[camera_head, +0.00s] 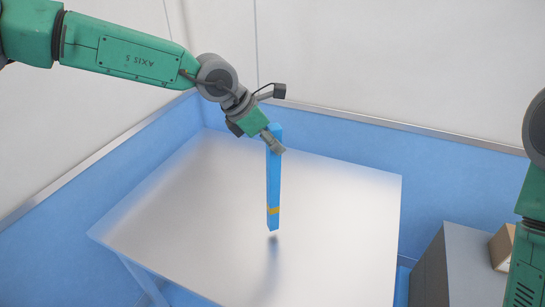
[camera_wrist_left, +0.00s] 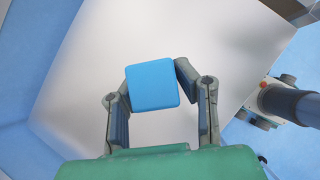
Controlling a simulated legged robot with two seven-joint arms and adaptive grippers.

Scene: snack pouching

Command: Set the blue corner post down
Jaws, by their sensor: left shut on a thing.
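The blue corner post (camera_head: 273,185) is a long, square-sided bar with a yellow band near its lower end. It hangs upright over the metal table (camera_head: 340,185). Its lower end looks slightly above the tabletop, with a dark reflection below it. My left gripper (camera_head: 273,142) is shut on the post near its top. In the left wrist view the post's square top (camera_wrist_left: 152,84) sits between the two fingers, and the rest of the post is hidden beneath it. My right gripper is out of view; only part of my right arm shows at the right edge.
The tabletop around the post is bare. Blue and white walls stand behind the table. A grey cabinet (camera_head: 470,255) with a cardboard box (camera_head: 502,246) on it stands to the right of the table.

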